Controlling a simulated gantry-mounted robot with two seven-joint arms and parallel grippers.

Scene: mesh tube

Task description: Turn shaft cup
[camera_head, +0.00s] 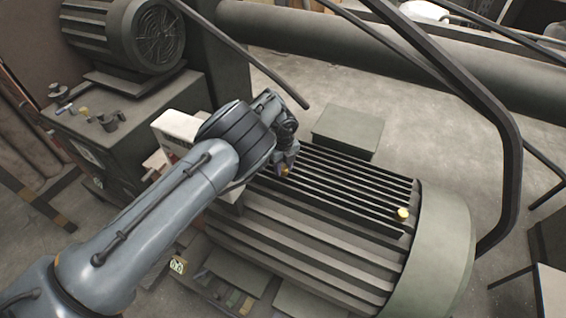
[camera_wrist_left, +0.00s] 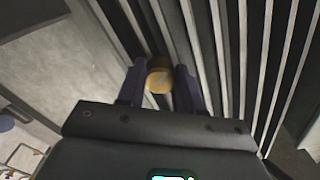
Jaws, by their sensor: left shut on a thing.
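A small yellow-brass cup (camera_head: 285,172) sits at the ribbed top of the large motor housing (camera_head: 438,250), mostly hidden by my left gripper (camera_head: 282,166) in the head view. In the left wrist view the round brass cup (camera_wrist_left: 159,75) shows between the two fingers of my left gripper (camera_wrist_left: 160,84), which is shut on it, with dark fins just beyond. A second yellow cup (camera_head: 402,213) stands on the right end of the ribbed housing, away from the gripper. My right gripper does not show.
A bent dark rail (camera_head: 511,150) curves past the motor on the right. A thick pipe (camera_head: 330,38) runs behind. A smaller motor (camera_head: 140,35) stands at upper left, with small fittings (camera_head: 108,120) on the cabinet below it. Open floor lies behind the ribbed motor.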

